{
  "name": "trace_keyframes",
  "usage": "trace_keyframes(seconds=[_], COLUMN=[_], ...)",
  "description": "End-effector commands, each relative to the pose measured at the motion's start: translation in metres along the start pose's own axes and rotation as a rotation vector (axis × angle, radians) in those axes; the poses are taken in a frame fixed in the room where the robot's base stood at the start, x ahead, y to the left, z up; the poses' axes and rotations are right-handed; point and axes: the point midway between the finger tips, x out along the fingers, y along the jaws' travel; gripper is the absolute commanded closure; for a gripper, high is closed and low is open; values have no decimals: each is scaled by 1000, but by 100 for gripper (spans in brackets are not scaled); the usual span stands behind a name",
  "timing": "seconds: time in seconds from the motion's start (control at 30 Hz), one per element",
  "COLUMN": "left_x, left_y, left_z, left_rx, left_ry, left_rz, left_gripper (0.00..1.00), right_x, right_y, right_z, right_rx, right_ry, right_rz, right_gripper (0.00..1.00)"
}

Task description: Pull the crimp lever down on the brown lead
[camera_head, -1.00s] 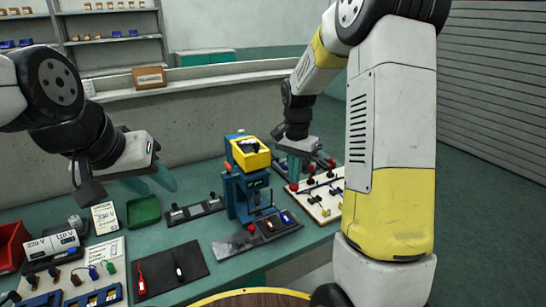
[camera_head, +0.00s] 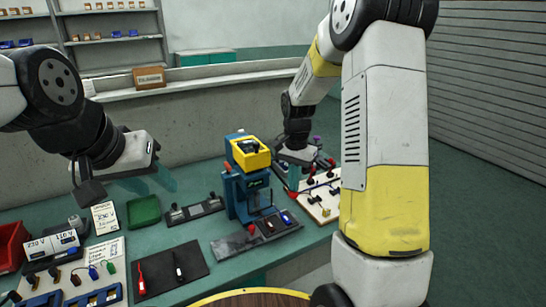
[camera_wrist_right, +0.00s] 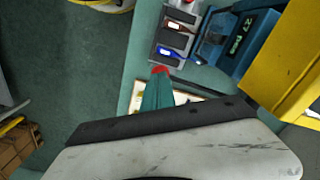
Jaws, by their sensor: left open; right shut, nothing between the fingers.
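The blue crimp press (camera_head: 240,192) with a yellow top (camera_head: 250,152) stands mid-bench. A dark fixture (camera_head: 230,248) at its foot holds small coloured pieces, one orange-brown (camera_head: 269,226) and one blue (camera_head: 286,218); which is the brown lead is unclear. My right gripper (camera_head: 293,184) is shut and empty, pointing down just right of the press. A red knob, possibly the lever's end, shows at its fingertips in the right wrist view (camera_wrist_right: 160,69); contact cannot be told. My left gripper (camera_head: 158,184) is open and empty above the bench at left.
A white board (camera_head: 322,214) with several knobs lies right of the press. A black mat (camera_head: 168,270) with a red and a black probe lies in front. A green tray (camera_head: 143,211), a red bin (camera_head: 11,245) and a dark holder (camera_head: 194,212) stand left of the press.

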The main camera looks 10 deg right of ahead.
Motion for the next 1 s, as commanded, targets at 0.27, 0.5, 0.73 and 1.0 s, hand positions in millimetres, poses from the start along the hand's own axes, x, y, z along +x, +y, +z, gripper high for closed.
trace_keyframes(seconds=[0.27, 0.5, 0.73, 1.0], left_x=[0, 0, 0, 0], left_y=[0, 0, 0, 0], left_z=[0, 0, 0, 0], left_rx=[0, 0, 0, 0], left_ry=[0, 0, 0, 0], left_rz=[0, 0, 0, 0], left_gripper=[59, 59, 59, 59], right_x=[2, -17, -37, -61], right_y=[0, -4, -7, -10], right_z=[0, -2, -4, -6], right_rx=[0, -1, -1, 0], right_ry=[0, 3, 2, 1], right_rz=[0, -2, -2, -1], right_gripper=[100, 100, 100, 100])
